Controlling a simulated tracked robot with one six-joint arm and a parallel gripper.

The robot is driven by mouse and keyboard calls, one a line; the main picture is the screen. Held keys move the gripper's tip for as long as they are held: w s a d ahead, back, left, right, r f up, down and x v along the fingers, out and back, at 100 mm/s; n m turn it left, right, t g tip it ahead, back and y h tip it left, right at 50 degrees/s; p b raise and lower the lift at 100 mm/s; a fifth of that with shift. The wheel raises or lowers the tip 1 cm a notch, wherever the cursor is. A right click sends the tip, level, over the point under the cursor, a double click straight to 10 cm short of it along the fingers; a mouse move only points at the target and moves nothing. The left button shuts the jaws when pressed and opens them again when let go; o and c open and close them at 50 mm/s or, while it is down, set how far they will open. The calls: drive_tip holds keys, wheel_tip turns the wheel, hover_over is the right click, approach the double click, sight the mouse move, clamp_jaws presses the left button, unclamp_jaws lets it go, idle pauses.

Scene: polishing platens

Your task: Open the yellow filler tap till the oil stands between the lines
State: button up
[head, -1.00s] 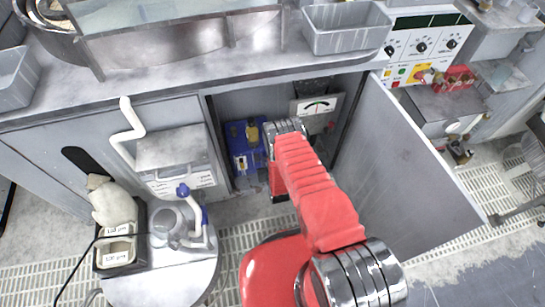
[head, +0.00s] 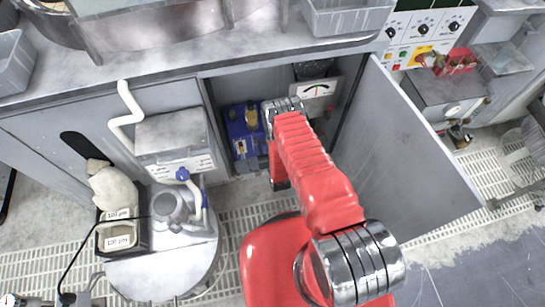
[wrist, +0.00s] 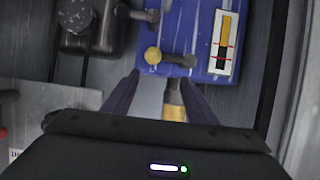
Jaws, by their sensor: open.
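A blue box (head: 240,135) stands inside the open cabinet; it also fills the top middle of the wrist view (wrist: 180,15). On it, in the wrist view, is a sight glass (wrist: 223,42) with yellow and dark parts and red lines. The exact oil level is hard to tell. A dark lever with a round yellow knob (wrist: 152,55) sits left of the glass. A brass-yellow cylinder (wrist: 174,98) shows between my fingers. My gripper (wrist: 160,88) is open and close below the lever in the picture, with no visible grip on it. In the head view my wrist hides the gripper.
The cabinet door (head: 405,150) stands open on the right. A drum (head: 165,250) with a pump stands at left.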

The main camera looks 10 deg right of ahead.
drive_tip(key=v, duration=1.1)
drive_tip(key=shift+s, duration=0.15)
drive_tip(key=s+f+g, duration=0.8)
drive_tip(key=s, duration=0.3)
wheel_tip(320, 180, up, 34)
drive_tip(key=g, duration=0.6)
drive_tip(key=s+r+t, duration=0.2)
drive_tip(key=s+r, duration=0.2)
drive_tip(key=r, duration=0.8)
drive_tip(key=s+d+r+t, duration=0.1)
drive_tip(key=s+r, duration=0.3)
drive_tip(key=r, duration=0.8)
drive_tip(key=s+d+r+t, duration=0.1)
drive_tip(key=s+r+t, duration=0.2)
drive_tip(key=r, duration=1)
drive_tip(key=shift+s, duration=0.4)
